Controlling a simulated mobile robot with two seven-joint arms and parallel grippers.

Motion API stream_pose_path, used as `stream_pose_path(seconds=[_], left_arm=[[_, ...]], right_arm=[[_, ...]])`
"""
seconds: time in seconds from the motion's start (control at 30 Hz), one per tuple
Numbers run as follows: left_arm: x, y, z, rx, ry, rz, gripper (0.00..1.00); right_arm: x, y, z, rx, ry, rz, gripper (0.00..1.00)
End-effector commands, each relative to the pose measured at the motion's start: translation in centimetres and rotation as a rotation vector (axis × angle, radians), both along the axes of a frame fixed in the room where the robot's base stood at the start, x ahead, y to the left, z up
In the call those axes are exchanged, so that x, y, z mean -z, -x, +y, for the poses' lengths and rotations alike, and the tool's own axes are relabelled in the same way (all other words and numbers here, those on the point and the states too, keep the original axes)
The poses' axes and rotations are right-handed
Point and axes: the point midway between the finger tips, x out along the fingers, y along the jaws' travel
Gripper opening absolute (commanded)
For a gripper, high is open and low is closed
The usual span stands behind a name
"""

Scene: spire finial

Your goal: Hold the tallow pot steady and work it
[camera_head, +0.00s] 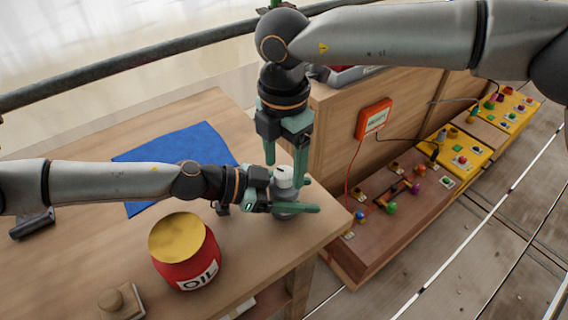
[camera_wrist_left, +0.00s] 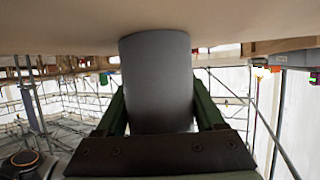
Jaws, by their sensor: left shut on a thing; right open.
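The tallow pot, seemingly the small grey cylinder (camera_head: 284,181) with a paler top, stands upright near the table's right edge. My left gripper (camera_head: 287,194) is shut on its sides, coming in level from the left. In the left wrist view the grey pot body (camera_wrist_left: 157,80) sits between the two green fingers, against the wooden table surface. My right gripper (camera_head: 286,172) points down from above and is open, one finger on each side of the pot's top. I cannot tell whether its fingers touch the top. The fingers hide part of the pot.
A red OIL tin (camera_head: 187,254) with a yellow top stands in front of my left forearm. A blue cloth (camera_head: 200,143) lies behind it. A small wooden block with a knob (camera_head: 121,301) is at the front. Right of the table are an orange box (camera_head: 374,118) and panels with coloured knobs (camera_head: 400,195).

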Motion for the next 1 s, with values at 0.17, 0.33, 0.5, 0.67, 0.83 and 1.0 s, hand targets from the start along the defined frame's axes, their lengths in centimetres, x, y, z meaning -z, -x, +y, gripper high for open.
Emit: stream_pose_path(seconds=[0.17,0.33,0.5,0.67,0.83,1.0], left_arm=[[0.0,0.0,0.0,0.0,-0.001,0.0,0.07],[0.0,0.0,0.0,0.0,0.0,0.0,0.07],[0.0,0.0,0.0,0.0,0.0,0.0,0.07],[0.0,0.0,0.0,0.0,0.0,0.0,0.07],[0.0,0.0,0.0,0.0,0.0,0.0,0.07],[0.0,0.0,0.0,0.0,0.0,0.0,0.07]], right_arm=[[-3.5,-0.1,0.0,0.003,-0.003,-0.005,0.73],[-7.2,-0.1,0.0,0.001,-0.003,-0.004,0.73],[-9.9,0.0,0.0,0.001,-0.002,-0.002,0.73],[-11.1,0.0,0.0,0.0,0.0,-0.001,0.73],[-11.3,0.0,0.0,0.0,-0.001,-0.001,0.73],[-11.2,0.0,0.0,-0.002,-0.002,0.001,0.73]])
